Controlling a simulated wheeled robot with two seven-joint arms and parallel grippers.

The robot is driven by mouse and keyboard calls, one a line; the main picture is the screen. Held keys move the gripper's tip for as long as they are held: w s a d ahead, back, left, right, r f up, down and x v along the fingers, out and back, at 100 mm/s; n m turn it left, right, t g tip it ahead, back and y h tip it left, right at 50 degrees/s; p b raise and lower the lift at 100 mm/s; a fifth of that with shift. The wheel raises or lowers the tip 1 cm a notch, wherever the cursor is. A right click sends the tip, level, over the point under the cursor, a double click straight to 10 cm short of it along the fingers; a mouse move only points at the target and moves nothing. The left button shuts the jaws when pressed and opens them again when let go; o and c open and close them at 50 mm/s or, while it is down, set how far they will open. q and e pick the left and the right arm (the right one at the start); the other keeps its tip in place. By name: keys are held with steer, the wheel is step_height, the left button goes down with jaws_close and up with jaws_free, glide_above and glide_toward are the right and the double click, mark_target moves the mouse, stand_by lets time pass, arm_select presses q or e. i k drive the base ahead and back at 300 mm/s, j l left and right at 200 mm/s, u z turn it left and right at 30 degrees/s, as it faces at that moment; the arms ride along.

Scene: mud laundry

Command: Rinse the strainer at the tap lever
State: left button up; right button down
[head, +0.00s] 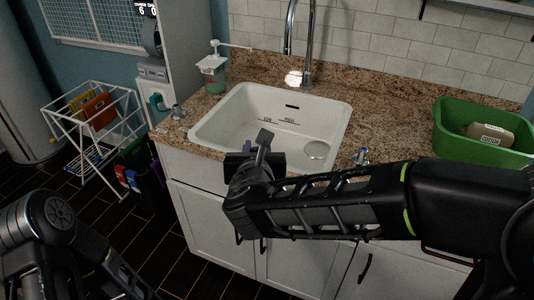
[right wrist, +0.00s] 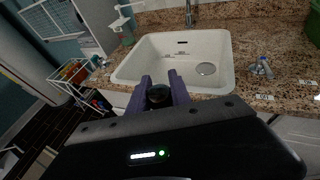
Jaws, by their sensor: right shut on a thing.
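My right gripper (head: 264,143) is at the front edge of the white sink (head: 213,122), left of its middle. In the right wrist view the fingers of my right gripper (right wrist: 164,88) are shut on a dark round thing (right wrist: 159,96). It is mostly hidden by the gripper, so I cannot tell whether it is the strainer. A pale round disc (head: 317,150) lies on the sink floor, at the drain; it also shows in the right wrist view (right wrist: 206,69). The chrome tap (head: 309,45) stands behind the sink, with a bright white spot at its base. My left gripper is out of view.
A soap dispenser (head: 213,70) stands at the back left of the granite counter (head: 385,110). A green tub (head: 452,138) with a brown item is at the right. A white drying rack (head: 95,125) stands on the floor at left.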

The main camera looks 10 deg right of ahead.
mark_target(363, 151)
steer(key=i+l, duration=0.1)
steer(key=i, duration=0.35)
steer(key=i+l, duration=0.1)
steer(key=i, duration=0.35)
